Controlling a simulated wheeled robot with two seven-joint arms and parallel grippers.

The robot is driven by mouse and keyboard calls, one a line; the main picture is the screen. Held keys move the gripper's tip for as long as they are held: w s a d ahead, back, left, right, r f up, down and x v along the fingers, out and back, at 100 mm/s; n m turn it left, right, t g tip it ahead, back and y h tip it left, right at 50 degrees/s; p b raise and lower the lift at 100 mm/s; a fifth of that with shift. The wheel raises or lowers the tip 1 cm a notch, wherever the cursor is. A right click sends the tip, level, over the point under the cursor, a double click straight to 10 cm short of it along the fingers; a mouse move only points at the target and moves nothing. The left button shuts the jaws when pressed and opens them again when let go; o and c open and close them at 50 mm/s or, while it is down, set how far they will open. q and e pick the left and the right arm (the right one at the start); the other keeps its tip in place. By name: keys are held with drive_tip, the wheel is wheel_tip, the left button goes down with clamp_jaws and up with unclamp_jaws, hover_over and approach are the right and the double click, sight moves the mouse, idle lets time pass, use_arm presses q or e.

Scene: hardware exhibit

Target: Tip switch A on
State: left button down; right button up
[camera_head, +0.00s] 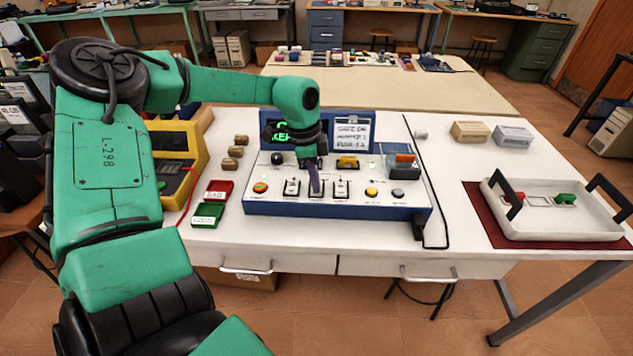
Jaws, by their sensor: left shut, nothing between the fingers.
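A blue-sided switch box with a white sloping top (262,190) stands on the white table. Three toggle switches sit in a row on it: a left one (291,187), a middle one mostly hidden behind my gripper, and a right one (341,188). Their labels are too small to read, so I cannot tell which is A. My left gripper (315,187) points down, shut and empty, over the middle switch; whether it touches is unclear. My right gripper is out of view.
The box also carries a green-lit display (281,132), a printed card (352,132), a black knob (277,158) and coloured buttons. A yellow case (178,150) stands further left. A handled tray (550,215) sits right.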

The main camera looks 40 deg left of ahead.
use_arm(q)
wheel_tip(320, 180, up, 6)
drive_tip(key=p, duration=0.3)
drive_tip(key=shift+r, duration=0.2)
idle(0.4)
